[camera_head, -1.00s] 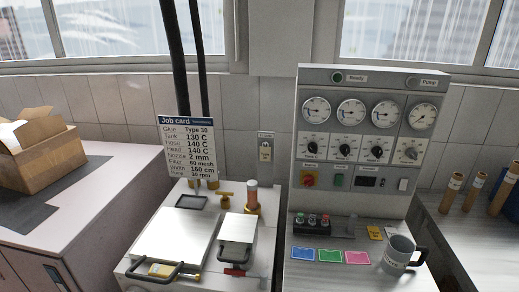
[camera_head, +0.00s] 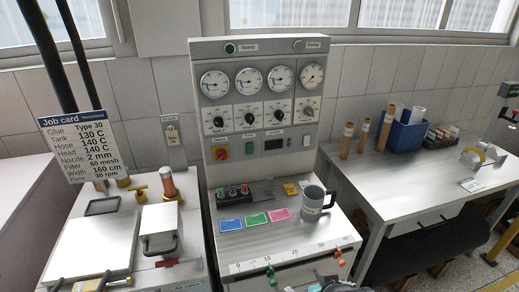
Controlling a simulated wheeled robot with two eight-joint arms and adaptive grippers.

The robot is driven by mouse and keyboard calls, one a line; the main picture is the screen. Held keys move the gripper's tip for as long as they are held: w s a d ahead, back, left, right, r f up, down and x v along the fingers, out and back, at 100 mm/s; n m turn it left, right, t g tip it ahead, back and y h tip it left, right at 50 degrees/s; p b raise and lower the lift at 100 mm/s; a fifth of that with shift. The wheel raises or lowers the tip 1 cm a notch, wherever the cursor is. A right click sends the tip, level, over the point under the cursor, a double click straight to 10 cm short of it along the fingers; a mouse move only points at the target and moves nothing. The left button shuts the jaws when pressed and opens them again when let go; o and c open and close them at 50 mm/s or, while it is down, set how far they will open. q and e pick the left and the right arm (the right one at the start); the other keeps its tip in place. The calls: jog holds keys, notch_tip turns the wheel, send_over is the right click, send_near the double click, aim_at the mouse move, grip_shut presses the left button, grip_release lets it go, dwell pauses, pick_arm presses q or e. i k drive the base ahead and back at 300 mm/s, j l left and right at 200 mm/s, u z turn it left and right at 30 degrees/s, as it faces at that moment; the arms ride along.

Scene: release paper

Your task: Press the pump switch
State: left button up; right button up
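The grey control cabinet (camera_head: 325,108) stands in the middle of the head view. At its top right is a lamp (camera_head: 298,46) beside the label "Pump"; it looks grey. A green lamp (camera_head: 230,48) sits beside the other top label. Low on the panel are a red and yellow rotary switch (camera_head: 221,153), a green switch (camera_head: 250,147), a dark display (camera_head: 274,144) and a small white rocker switch (camera_head: 307,141). The small labels are too blurred to tell which is the pump switch or its position.
A grey mug (camera_head: 313,206), coloured cards (camera_head: 257,218) and a button box (camera_head: 233,193) are on the cabinet's ledge. A job card (camera_head: 80,146) stands left above the glue tank (camera_head: 92,245). A bench (camera_head: 400,180) with tubes and a blue bin (camera_head: 405,135) is right.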

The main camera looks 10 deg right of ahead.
aim_at(249, 146)
jog(key=i+l+u, duration=0.15)
jog(key=i+u, duration=0.25)
jog(key=i+l+u, duration=0.15)
jog(key=u, duration=0.25)
